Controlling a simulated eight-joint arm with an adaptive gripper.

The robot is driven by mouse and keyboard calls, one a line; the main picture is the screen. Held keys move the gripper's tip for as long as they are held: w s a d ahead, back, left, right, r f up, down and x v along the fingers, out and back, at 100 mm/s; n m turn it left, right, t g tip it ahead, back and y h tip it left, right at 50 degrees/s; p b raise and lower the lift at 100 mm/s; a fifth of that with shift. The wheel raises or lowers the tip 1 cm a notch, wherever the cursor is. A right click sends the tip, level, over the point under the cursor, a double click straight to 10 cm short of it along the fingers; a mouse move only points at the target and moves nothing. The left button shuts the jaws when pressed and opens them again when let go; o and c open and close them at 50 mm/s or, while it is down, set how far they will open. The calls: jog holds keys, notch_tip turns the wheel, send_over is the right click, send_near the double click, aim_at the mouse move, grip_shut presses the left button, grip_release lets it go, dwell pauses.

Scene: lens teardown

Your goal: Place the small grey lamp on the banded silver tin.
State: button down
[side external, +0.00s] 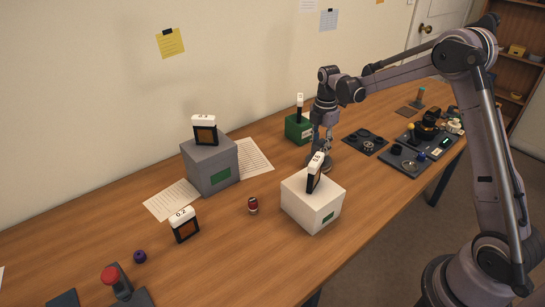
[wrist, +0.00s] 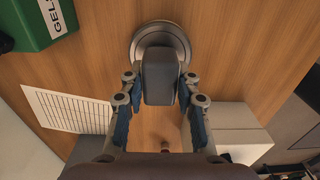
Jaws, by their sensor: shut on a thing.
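My gripper (wrist: 160,76) is shut on the small grey lamp (wrist: 160,84), a rounded grey block between the fingers in the wrist view. A round silver piece with ringed edges (wrist: 137,44), which looks like the banded silver tin, lies directly beyond the block and is partly hidden by it. I cannot tell whether the two touch. In the side external view my gripper (side external: 327,143) points down over a low round grey piece (side external: 318,163) on the table, behind the white box. The held lamp is hard to make out there.
A white box (side external: 305,208) with a tag stands in front of my gripper, and a green box (side external: 296,130) is behind it to the left. A grey box (side external: 208,170), papers (side external: 172,200) and a small red can (side external: 253,206) are further left. Black trays (side external: 366,142) lie right.

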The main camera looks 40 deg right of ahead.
aim_at(321, 142)
jog(key=shift+f, duration=0.1)
jog(key=c, duration=1)
grip_release()
notch_tip(321, 142, up, 12)
jog(key=s+a+r+m+t, duration=0.2)
jog(key=s+a+r+m, duration=0.2)
jog(key=s+a+m, duration=0.15)
jog(key=shift+s+a+f+m+t, duration=0.75)
jog(key=shift+s+a+m, duration=0.65)
jog(key=shift+s+m, duration=1)
jog(key=shift+s+a+f+m+t, duration=0.5)
jog(key=shift+s+a+m+t, duration=0.8)
jog(key=shift+s, duration=1.55)
jog(key=shift+s+a+f+m+t, duration=0.6)
jog(key=shift+s+a+m, duration=0.95)
jog(key=shift+s+m, duration=1.05)
